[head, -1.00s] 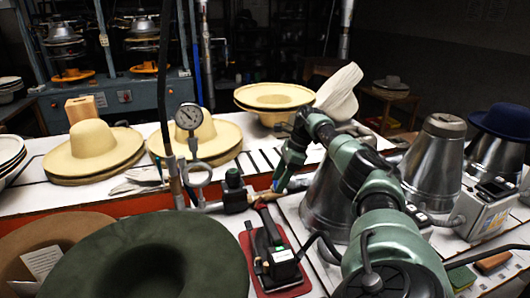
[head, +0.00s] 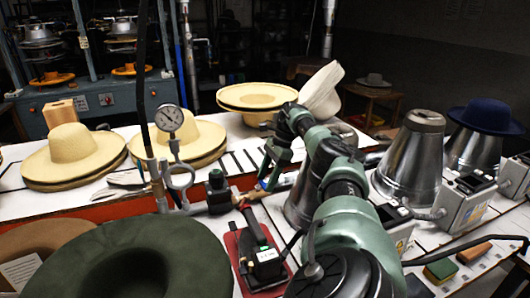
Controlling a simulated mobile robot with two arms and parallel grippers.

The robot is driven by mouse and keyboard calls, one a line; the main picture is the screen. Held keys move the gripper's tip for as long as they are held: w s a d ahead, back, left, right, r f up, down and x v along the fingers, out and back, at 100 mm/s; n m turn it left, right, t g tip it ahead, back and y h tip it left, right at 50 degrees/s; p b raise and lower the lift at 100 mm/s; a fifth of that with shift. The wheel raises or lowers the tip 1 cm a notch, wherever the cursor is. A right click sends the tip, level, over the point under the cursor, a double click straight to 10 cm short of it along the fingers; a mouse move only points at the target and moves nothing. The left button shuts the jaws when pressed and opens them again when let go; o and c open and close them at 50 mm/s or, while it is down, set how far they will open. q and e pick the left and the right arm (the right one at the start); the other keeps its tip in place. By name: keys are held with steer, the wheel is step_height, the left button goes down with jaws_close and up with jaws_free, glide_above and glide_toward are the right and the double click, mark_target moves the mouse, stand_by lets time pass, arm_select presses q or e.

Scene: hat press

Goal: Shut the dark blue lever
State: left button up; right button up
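A small dark valve body (head: 218,192) sits on the pipework beside the pressure gauge (head: 169,117), with a brass-coloured pipe running right from it. A slim dark bluish piece (head: 267,167), possibly the dark blue lever, stands over the pipe's right part, just at my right gripper. My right gripper (head: 271,171) points down there at the end of the green arm from the bottom right. It overlaps this piece in the picture. I cannot tell whether it touches or holds it. The finger gap is too small and dark to read. My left gripper is out of view.
A black iron (head: 265,252) on a red pad is in front of the pipe. A dark green hat (head: 140,262) and brown hat fill the front left. Pale hats (head: 72,150) stand behind. Metal cones (head: 410,160) and grey control boxes (head: 470,200) stand right.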

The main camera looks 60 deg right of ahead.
steer(key=shift+o, duration=0.5)
steer(key=shift+s+d+r, duration=0.1)
steer(key=shift+d+r, duration=0.1)
steer(key=shift+r, duration=0.3)
steer(key=p+v, duration=0.2)
steer(key=v, duration=0.4)
steer(key=shift+s+r, duration=0.2)
steer(key=shift+r, duration=0.1)
steer(key=shift+d, duration=0.1)
